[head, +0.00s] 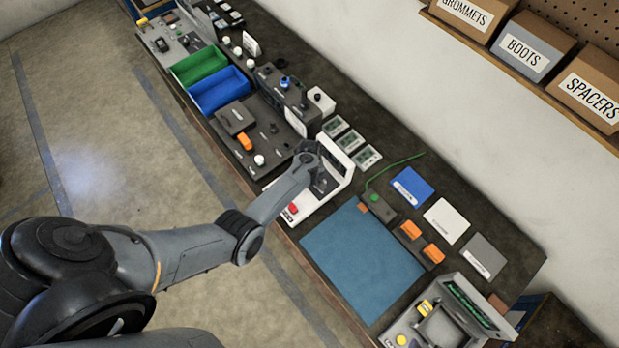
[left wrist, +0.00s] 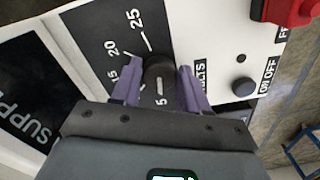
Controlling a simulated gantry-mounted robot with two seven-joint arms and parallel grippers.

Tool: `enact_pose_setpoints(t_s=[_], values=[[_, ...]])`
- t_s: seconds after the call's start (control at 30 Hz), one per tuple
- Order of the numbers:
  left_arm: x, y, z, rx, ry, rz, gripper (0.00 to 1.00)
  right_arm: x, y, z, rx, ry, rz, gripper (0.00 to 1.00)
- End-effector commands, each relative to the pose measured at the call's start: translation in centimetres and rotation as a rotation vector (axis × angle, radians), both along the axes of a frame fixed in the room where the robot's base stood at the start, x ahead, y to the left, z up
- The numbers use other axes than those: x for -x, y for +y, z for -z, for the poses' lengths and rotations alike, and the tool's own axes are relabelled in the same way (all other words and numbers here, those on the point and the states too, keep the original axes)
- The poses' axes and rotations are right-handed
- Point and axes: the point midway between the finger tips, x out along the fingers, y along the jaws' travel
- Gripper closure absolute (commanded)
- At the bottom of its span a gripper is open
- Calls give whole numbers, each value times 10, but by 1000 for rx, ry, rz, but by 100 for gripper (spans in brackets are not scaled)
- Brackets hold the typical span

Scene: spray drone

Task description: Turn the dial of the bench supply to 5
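The bench supply (head: 308,203) is a white and dark unit at the bench's front edge in the head view, partly covered by my left arm. In the left wrist view its dial (left wrist: 160,72) is a round black knob on a dark scale with white numbers; 5, 15, 20 and 25 are readable. In the head view the fingers are hidden by my wrist. My right gripper is not in view.
A red button (left wrist: 295,10) and an on/off button (left wrist: 243,87) are on the supply's white panel. In the head view a blue mat (head: 362,262) lies right of the supply. A dark panel with an orange switch (head: 245,141) and blue and green bins (head: 218,92) are to the left.

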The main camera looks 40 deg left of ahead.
Motion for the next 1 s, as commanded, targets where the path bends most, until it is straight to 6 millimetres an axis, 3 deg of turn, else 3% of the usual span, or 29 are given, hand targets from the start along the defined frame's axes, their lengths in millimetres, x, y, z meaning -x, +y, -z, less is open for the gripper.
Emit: enact_pose_setpoints(t_s=[0.13,0.53,1.0], values=[[0,0,0,0,0,1,35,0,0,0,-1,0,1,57],[0,1,-7,-2,-1,3,35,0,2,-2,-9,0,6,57],[0,1,-80,-2,-2,3,35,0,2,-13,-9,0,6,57]])
